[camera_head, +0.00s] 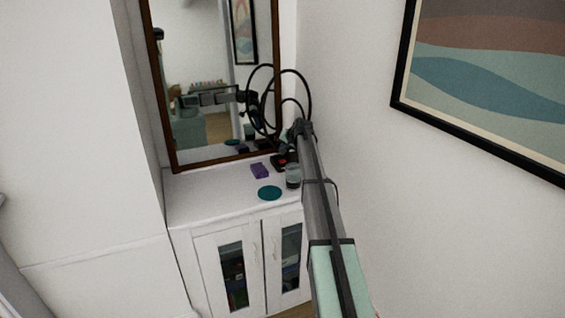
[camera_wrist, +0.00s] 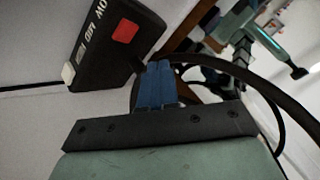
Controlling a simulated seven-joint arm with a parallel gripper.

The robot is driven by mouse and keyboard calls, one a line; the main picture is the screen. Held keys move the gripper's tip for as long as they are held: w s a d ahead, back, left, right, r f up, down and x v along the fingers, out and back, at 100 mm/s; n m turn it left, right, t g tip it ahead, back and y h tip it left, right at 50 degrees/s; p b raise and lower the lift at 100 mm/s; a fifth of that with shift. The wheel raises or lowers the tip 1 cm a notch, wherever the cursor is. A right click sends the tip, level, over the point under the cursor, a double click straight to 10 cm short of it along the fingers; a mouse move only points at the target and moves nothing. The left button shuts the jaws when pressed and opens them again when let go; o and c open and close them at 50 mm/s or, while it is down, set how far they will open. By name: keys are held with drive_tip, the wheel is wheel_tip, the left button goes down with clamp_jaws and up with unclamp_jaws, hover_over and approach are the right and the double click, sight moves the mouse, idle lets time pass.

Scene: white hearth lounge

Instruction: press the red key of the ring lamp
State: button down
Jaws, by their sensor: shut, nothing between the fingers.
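The ring lamp (camera_head: 309,92) stands at the back right of the white cabinet, its thin black ring in front of the mirror. Its dark base shows a small red key (camera_head: 280,161) in the head view, partly hidden by my arm. In the wrist view the black base (camera_wrist: 100,48) is large at upper left, with white lettering and the square red key (camera_wrist: 125,31) on its face. My gripper (camera_wrist: 158,66) is shut and empty, its blue fingers together. The fingertips appear just below and right of the red key, close to the base's edge; contact with it cannot be told.
A purple block (camera_head: 259,171), a teal disc (camera_head: 269,193) and a glass jar (camera_head: 293,176) stand on the cabinet top (camera_head: 205,196) near the lamp. A wood-framed mirror (camera_head: 205,75) rises behind. The right wall is close. The cabinet top's left side is clear.

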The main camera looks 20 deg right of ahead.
sight(284, 161)
drive_tip(key=shift+f, duration=1.75)
drive_tip(key=shift+f, duration=0.15)
idle(0.6)
drive_tip(key=shift+f, duration=0.3)
drive_tip(key=shift+f, duration=0.4)
idle(1.1)
drive_tip(key=shift+r, duration=0.85)
drive_tip(key=shift+r, duration=2.5)
